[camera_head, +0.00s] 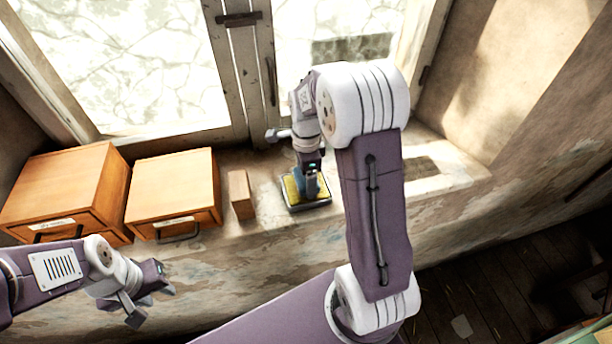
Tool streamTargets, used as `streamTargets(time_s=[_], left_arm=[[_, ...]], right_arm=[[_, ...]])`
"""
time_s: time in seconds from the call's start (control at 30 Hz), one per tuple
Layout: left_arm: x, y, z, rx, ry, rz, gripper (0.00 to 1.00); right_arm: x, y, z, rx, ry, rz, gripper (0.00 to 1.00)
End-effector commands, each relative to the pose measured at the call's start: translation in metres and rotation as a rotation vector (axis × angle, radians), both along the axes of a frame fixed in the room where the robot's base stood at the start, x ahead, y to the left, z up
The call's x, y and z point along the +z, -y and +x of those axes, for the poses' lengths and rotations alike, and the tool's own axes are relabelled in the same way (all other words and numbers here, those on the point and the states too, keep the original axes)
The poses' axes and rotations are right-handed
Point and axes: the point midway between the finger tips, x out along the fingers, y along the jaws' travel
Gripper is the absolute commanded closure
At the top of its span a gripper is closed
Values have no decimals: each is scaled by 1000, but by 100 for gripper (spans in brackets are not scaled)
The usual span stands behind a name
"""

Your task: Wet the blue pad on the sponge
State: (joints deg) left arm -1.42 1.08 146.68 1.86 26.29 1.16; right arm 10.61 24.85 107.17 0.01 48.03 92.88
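A yellow sponge (291,190) lies in a shallow dark tray (308,207) on the window ledge. My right gripper (308,184) points down over it, with the blue pad (309,181) between its fingers. The pad's lower end is at the sponge, seemingly touching it; the exact contact is hard to see. My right gripper seems shut on the pad, though its fingertips are partly hidden. My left gripper (168,290) is at the lower left, in front of the ledge and away from the sponge. It holds nothing that I can see, and its finger gap is unclear.
A small brown block (241,194) stands left of the tray. Two wooden drawer boxes (173,187) (66,187) stand farther left. The window frame (243,70) rises behind the ledge (440,190). The ledge right of the tray is partly hidden by my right arm.

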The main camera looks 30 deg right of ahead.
Motion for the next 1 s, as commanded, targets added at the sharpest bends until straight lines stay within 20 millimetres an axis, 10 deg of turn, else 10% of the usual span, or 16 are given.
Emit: streamTargets(time_s=[1.0], left_arm=[[-7,0,0,0,0,0,64]], right_arm=[[-10,0,0,0,0,0,51]])
